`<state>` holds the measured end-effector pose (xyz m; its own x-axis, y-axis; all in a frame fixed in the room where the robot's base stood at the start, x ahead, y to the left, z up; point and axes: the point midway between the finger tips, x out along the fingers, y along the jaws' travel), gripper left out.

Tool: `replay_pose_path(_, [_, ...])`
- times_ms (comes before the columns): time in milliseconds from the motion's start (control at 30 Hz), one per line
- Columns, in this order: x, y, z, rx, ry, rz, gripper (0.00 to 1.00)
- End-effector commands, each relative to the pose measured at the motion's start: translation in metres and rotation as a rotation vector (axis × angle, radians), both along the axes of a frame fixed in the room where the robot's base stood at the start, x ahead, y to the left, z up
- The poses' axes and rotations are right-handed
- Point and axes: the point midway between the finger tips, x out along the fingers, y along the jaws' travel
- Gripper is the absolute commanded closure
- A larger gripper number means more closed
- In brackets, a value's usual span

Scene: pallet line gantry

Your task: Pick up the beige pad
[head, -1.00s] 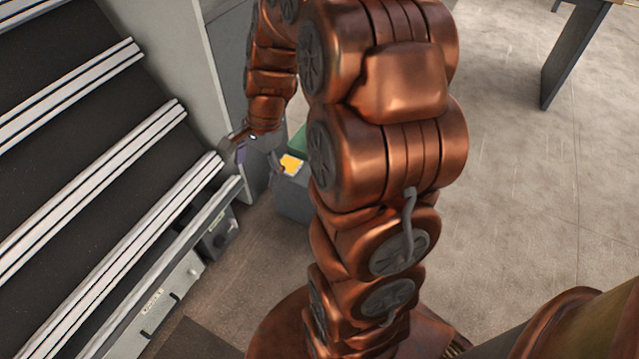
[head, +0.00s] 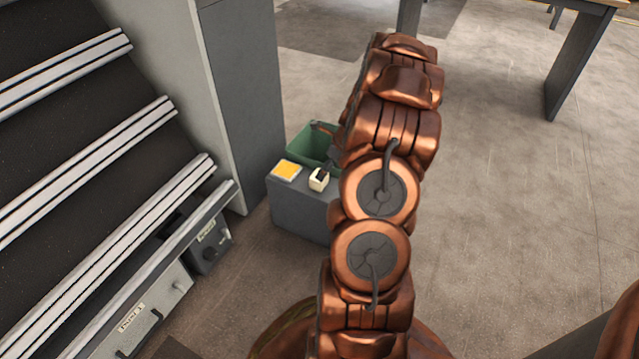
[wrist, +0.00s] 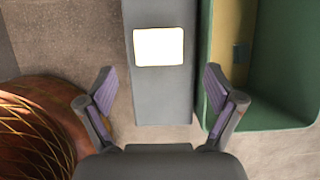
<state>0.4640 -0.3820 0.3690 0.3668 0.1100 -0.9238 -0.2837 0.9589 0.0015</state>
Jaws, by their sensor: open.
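The beige pad (head: 318,182) is a small pale block on top of a grey box (head: 297,212) in the head view, partly covered by something dark. In the wrist view a washed-out, near-white rectangle on the box appears to be the pad (wrist: 158,47). My gripper (wrist: 159,82) is open and empty, its two purple-lined fingers spread wide. In the wrist view the pad lies ahead of the fingertips, within the width between them and apart from both. In the head view my arm hides most of the gripper.
A yellow square with a pale border (head: 286,170) lies on the box, left of the pad. A green bin (head: 307,143) stands right behind the box and fills the wrist view's right side. A grey cabinet (head: 240,90) and the conveyor (head: 75,150) stand left.

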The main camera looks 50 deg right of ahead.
Motion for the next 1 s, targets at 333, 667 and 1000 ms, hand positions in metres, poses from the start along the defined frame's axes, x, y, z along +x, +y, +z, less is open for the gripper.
replay_pose_path(333, [0.01, 0.004, -0.025, -0.001, 0.0, 0.004, 0.08])
replay_pose_path(667, [0.026, 0.009, -0.059, -0.002, -0.001, 0.006, 0.08])
replay_pose_path(1000, [0.028, 0.01, -0.062, -0.002, -0.001, 0.005, 0.1])
